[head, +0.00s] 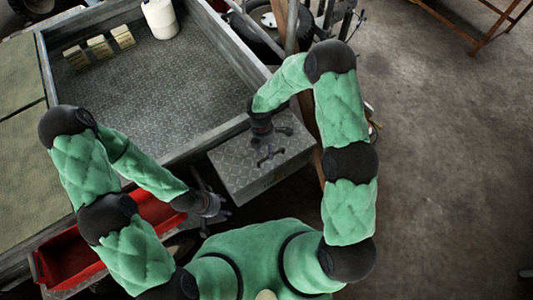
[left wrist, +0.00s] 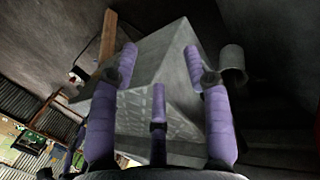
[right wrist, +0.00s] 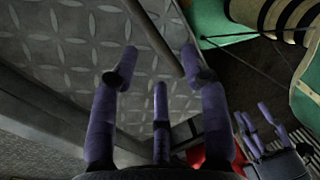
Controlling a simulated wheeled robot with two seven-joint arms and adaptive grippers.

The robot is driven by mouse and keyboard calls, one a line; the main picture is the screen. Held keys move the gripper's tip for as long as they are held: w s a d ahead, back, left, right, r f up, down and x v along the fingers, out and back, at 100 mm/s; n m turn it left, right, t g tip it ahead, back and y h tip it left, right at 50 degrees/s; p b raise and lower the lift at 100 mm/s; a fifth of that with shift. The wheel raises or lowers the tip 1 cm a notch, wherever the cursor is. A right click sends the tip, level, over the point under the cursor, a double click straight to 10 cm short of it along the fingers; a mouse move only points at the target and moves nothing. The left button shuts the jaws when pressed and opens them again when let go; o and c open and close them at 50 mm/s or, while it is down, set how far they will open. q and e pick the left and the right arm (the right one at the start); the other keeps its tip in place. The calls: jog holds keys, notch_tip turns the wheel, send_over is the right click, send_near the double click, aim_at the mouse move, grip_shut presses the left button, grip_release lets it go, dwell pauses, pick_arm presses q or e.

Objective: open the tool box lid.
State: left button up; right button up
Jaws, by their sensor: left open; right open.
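The tool box (head: 235,172) is a grey box with a diamond-plate lid, right of the large metal tray in the head view; its lid looks closed. My right gripper (head: 270,150) is open above the lid, pointing down. In the right wrist view the lid's plate (right wrist: 85,50) fills the left and middle, and a dark bar (right wrist: 152,28) runs close to the open fingers (right wrist: 155,65). My left gripper (head: 216,202) is open and empty, beside the box's lower left. In the left wrist view the box (left wrist: 150,60) stands in front of the open fingers (left wrist: 160,65). Contact cannot be told.
The large tray (head: 170,75) holds a white container (head: 160,18) and several small pale blocks (head: 100,46). A red bin (head: 75,258) lies at lower left, near my left arm. A wooden post (head: 310,130) stands close behind the box. The floor (head: 450,160) at right is clear.

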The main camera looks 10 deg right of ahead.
jog(key=shift+s+d+f, duration=0.1)
jog(key=shift+s+f, duration=0.05)
jog(key=shift+f, duration=0.45)
jog(key=shift+s+f, duration=0.1)
jog(key=shift+f, duration=0.45)
grip_shut()
